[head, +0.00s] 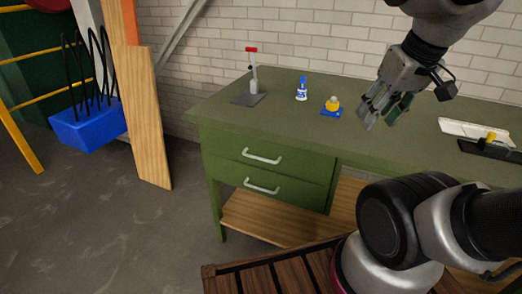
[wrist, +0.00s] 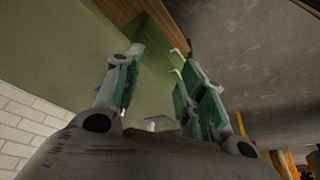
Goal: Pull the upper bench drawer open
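The green upper drawer (head: 233,147) is at the left end of the bench front and looks closed. Its pale bar handle (head: 262,156) runs across its front. The lower drawer (head: 290,192) sits just beneath, also closed, with a similar handle (head: 262,187). My gripper (head: 379,111) is over the bench top, right of and higher than the drawers, apart from both handles. Its fingers are spread with nothing between them. In the wrist view the two open fingers (wrist: 163,60) point toward the bench edge, and two pale handles show small beyond the fingertips.
On the green bench top (head: 300,125) stand a red-topped clamp tool (head: 252,85), a blue-and-white bottle (head: 301,90) and a yellow item on a blue base (head: 332,105). White and black trays lie at right. A slatted wooden surface (head: 270,276) is in front.

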